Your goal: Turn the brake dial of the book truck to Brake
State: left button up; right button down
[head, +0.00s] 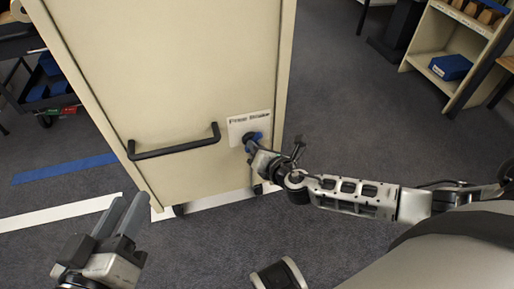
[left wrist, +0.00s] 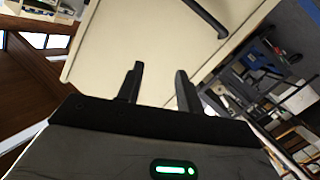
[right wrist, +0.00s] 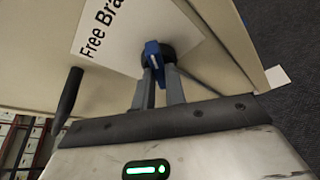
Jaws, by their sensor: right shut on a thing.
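The book truck (head: 180,85) shows its tall cream end panel. Near its lower right edge is a white label (head: 240,129) reading "Free Brake", Free on the left. At the label's lower edge is the brake dial, a blue grip on a black hub; it also shows in the right wrist view (right wrist: 152,50). My right gripper (right wrist: 157,85) is shut on the blue grip, one finger on each side. Which word the dial points to, I cannot tell. My left gripper (head: 133,212) is open and empty, in front of the panel's lower left; its parted fingers show in the left wrist view (left wrist: 160,85).
A black handle (head: 175,147) sticks out of the panel, left of the dial. White (head: 60,214) and blue (head: 65,168) floor strips lie at the left. A shelf unit (head: 440,85) with a blue box (head: 450,67) stands at the upper right. Carpet between is clear.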

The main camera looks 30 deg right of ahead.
jog(key=shift+w, duration=0.1)
jog(key=c, duration=1.4)
grip_release()
jog(key=shift+c, duration=0.2)
pick_arm(q)
jog(key=shift+f, duration=0.2)
